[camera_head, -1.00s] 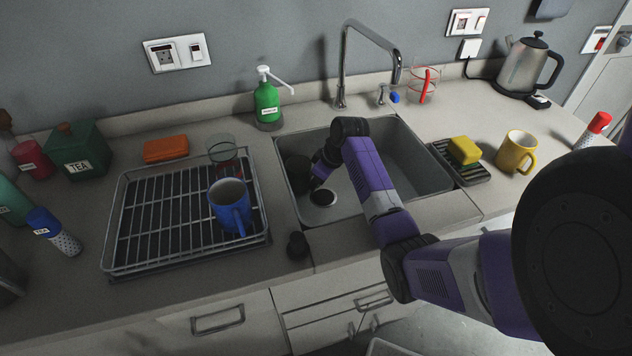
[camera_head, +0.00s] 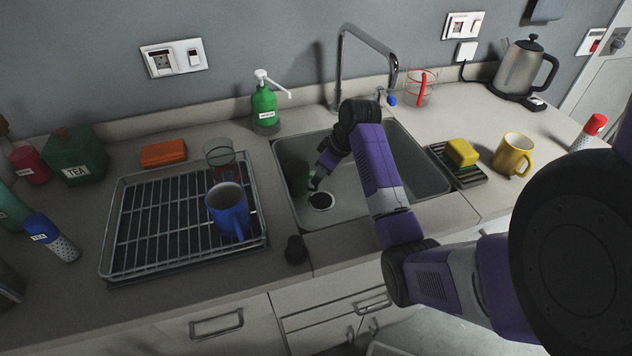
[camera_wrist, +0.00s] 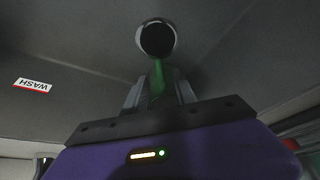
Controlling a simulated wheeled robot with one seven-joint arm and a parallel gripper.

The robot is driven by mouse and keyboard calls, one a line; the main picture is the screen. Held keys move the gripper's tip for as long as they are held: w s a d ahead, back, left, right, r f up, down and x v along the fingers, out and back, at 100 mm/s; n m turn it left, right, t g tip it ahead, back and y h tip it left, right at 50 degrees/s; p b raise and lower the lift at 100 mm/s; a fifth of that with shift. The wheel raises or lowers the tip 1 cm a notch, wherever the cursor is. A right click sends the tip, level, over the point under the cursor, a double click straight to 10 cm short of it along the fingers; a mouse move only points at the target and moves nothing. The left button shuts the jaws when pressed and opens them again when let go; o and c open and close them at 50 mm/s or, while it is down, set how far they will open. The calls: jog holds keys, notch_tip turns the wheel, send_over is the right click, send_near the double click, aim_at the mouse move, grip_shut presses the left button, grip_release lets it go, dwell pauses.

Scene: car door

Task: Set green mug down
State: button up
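The green mug (camera_head: 297,178) is in the left part of the sink (camera_head: 418,165), dark and in shadow. I cannot tell if it touches the sink floor. My gripper (camera_head: 316,182) reaches down into the sink at the mug's right side. In the wrist view, a narrow green piece of the mug (camera_wrist: 158,76) lies between the fingers of my gripper (camera_wrist: 160,88), which look shut on it. Most of the mug is hard to make out there. A dark round shape with a pale rim lies beyond the fingertips; I cannot tell whether it is the drain.
The drain (camera_head: 321,201) is right of the mug. A wire rack (camera_head: 150,225) with a blue mug (camera_head: 228,212) and a glass stands left of the sink. The faucet (camera_head: 340,75) rises behind it. A yellow sponge (camera_head: 462,152) and yellow mug (camera_head: 513,154) are at the right.

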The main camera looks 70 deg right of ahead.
jog(key=v, duration=0.5)
jog(key=shift+r, duration=0.1)
dwell(0.4)
